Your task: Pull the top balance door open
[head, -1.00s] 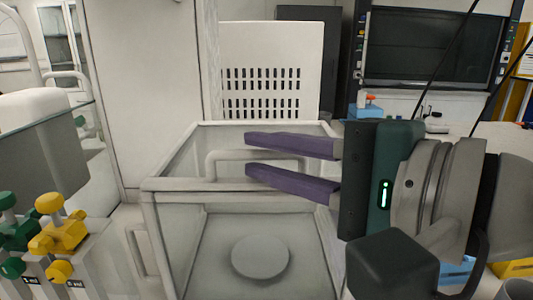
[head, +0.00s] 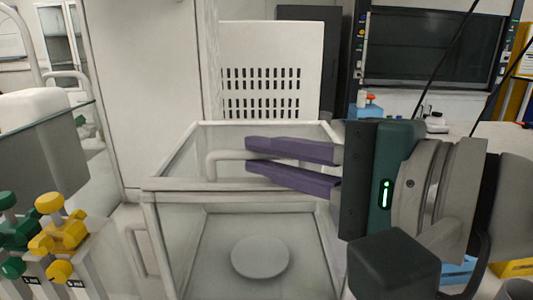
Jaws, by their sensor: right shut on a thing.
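The balance (head: 165,235) is a pale box with clear walls and a round weighing pan (head: 260,257) inside. Its top door has a pale loop handle (head: 225,156) that shows left of my right gripper and between its fingers. My right gripper (head: 250,152) has two purple fingers coming in from the right, shut on the handle's bar. The right part of the handle is hidden by the fingers. I cannot tell from this view how far the top door is slid. My left gripper is not in view.
A white vented panel (head: 270,70) stands behind the balance. Green and yellow knobbed pieces (head: 58,235) stand at the lower left. A blue box (head: 365,111) sits on the bench behind my right gripper.

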